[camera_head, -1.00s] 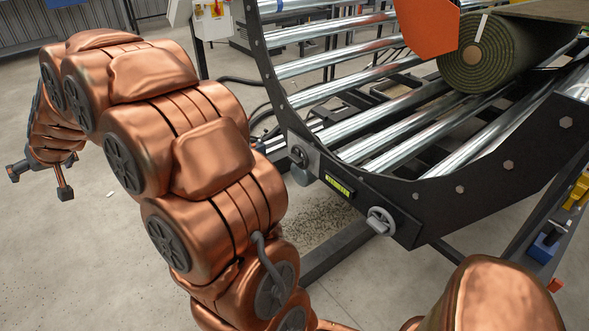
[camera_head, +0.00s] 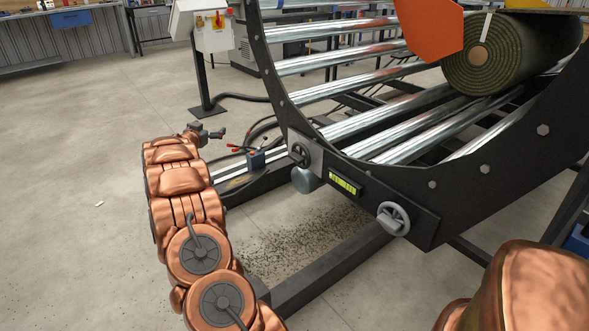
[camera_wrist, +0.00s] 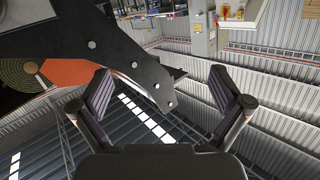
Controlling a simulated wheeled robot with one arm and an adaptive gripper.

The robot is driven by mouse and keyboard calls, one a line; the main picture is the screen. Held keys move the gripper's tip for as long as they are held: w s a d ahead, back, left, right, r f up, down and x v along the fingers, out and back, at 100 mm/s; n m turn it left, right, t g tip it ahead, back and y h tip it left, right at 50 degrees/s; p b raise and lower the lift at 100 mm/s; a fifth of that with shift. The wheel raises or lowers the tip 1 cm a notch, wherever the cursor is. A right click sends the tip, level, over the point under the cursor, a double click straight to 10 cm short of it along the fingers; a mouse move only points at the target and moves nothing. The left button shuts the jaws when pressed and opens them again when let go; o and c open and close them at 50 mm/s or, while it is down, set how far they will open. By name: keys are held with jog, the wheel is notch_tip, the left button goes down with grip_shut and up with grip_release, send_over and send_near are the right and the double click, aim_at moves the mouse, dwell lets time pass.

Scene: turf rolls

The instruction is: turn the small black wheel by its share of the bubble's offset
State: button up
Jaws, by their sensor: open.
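The small black wheel (camera_head: 299,154) sits on a grey block at the lower left corner of the dark roller frame. Right of it, on the frame's front bar, is a level vial (camera_head: 344,184) with a yellow-green window; its bubble is too small to read. My gripper (camera_head: 214,133) is beyond the end of my copper arm, left of the wheel and apart from it. In the wrist view my gripper (camera_wrist: 163,95) shows two dark fingers spread apart with nothing between them. The wheel does not show clearly in the wrist view.
A grey handwheel (camera_head: 393,218) is on the bar right of the vial. A green turf roll (camera_head: 520,52) lies on the rollers behind an orange plate (camera_head: 428,30). The floor at left is open.

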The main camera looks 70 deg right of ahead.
jog(key=s+d+f+m+g+h+b, duration=0.1)
jog(key=s+d+f+m+g+b, duration=0.2)
jog(key=s+d+f+g, duration=0.4)
jog(key=m+g+y+b, duration=0.1)
jog(key=m+g+b, duration=0.2)
jog(key=g, duration=0.2)
send_near(293, 159)
jog(key=x, duration=0.4)
jog(key=shift+b+x, duration=1.1)
jog(key=shift+x, duration=2.65)
jog(key=c, duration=1.2)
